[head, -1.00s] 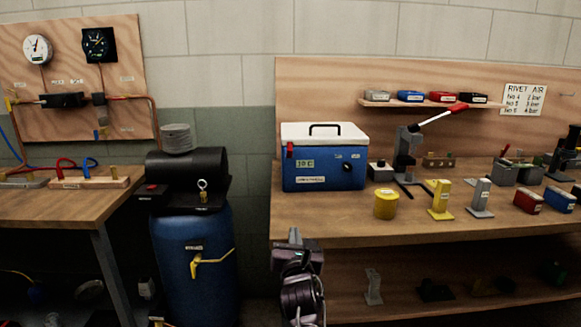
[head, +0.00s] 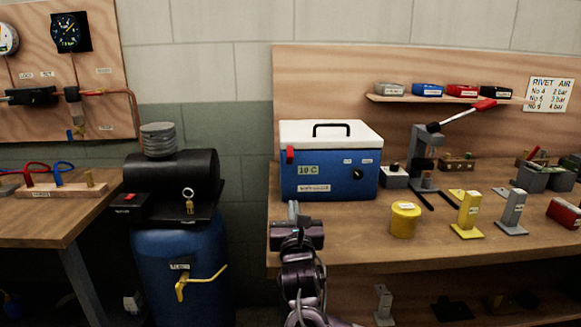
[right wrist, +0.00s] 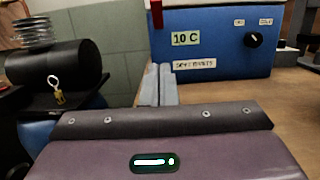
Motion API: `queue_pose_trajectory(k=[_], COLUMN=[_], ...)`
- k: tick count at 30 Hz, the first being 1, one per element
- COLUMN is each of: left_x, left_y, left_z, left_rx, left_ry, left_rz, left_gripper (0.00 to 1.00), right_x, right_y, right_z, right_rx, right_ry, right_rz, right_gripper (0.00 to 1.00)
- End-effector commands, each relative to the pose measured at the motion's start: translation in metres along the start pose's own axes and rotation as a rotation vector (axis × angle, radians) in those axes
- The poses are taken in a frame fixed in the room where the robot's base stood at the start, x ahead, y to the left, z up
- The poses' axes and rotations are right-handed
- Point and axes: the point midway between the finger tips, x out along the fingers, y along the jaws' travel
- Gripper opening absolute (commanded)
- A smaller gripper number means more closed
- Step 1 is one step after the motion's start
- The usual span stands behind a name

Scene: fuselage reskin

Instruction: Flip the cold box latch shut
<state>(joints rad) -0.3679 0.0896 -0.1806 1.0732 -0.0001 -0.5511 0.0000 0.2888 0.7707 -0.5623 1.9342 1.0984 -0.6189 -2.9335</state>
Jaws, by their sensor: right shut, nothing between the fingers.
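The cold box (head: 330,180) is a blue box with a white lid (head: 329,134) and a black handle. It stands on the right bench, and its blue front also shows in the right wrist view (right wrist: 215,45). The lid looks down on the box. A red latch (head: 290,155) is at the upper left of its front; it also shows in the right wrist view (right wrist: 157,14). I cannot tell whether it is fastened. My right gripper (head: 293,208) is shut and empty, in front of the box's lower left corner and apart from the latch. Its fingers (right wrist: 157,88) point toward the box.
A yellow tin (head: 405,219) and yellow and grey stands (head: 467,215) are on the bench to the right. A lever press (head: 425,155) is beside the box. A blue barrel with a black tank (head: 172,178) stands left of the bench. The bench front left of the tin is clear.

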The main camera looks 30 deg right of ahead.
Motion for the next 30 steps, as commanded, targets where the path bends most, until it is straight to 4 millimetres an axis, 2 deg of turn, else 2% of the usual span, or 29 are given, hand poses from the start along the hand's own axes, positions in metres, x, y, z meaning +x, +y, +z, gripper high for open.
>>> queue_pose_trajectory(k=[7,11,14,25,30], left_x=[0.0,0.0,0.0,-0.001,-0.001], left_y=[0.0,0.0,0.0,0.0,-0.001], left_z=[0.001,0.0,0.0,0.003,0.009], left_rx=[0.0,0.0,0.0,0.001,0.002], left_ry=[-0.001,0.0,0.0,0.001,0.001], left_rz=[0.0,0.0,0.0,0.0,-0.001], left_gripper=[0.0,0.0,0.0,0.0,0.0], right_x=[0.001,0.008,0.023,0.101,0.118], right_y=[0.0,0.0,-0.001,-0.001,0.0], right_z=[0.0,0.0,0.001,0.001,0.019], right_rx=[0.001,0.0,0.0,0.002,0.003], right_ry=[0.0,-0.001,-0.002,-0.001,0.0], right_rz=[0.0,-0.002,-0.003,-0.003,0.0], right_gripper=[0.0,0.0,0.0,0.0,0.0])
